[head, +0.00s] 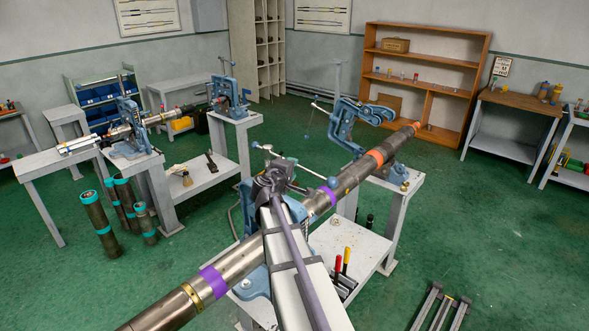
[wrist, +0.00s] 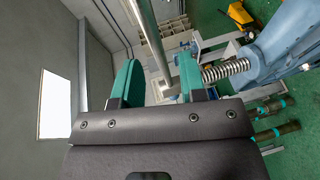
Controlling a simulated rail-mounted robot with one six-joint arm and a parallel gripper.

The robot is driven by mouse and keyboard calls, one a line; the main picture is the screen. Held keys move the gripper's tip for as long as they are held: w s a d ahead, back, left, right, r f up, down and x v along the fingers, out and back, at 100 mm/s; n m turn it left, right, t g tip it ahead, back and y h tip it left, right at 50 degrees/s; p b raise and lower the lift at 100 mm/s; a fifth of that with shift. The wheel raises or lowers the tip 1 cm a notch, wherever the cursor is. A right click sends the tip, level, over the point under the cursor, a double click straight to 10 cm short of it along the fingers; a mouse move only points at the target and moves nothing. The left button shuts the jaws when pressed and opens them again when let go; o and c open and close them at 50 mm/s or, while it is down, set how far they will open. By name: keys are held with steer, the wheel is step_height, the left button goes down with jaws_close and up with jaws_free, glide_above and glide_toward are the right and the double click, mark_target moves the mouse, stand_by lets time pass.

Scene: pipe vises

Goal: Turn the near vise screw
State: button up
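The near vise (head: 257,281) is blue and stands around a long steel pipe (head: 235,265) with purple bands. Its screw handle, a thin bar with blue ball ends (head: 331,182), lies across the top by my gripper (head: 276,176). My arm partly hides the vise. In the wrist view, my gripper (wrist: 160,75) has two teal fingers spread apart. The silver handle bar (wrist: 152,38) runs between them, with a gap visible on the left side. The threaded screw (wrist: 226,70) leads right to the blue vise body (wrist: 290,40).
Another blue vise (head: 345,128), swung open, stands farther along the same pipe. More vises (head: 127,112) stand on benches at left. Upright pipes (head: 98,222) stand on the floor. Red and yellow-handled tools (head: 346,261) stand at the low shelf.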

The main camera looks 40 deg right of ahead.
steer(key=x, duration=0.3)
steer(key=shift+w+d+f, duration=0.1)
steer(key=shift+d, duration=0.1)
steer(key=shift+c, duration=0.3)
jaws_close()
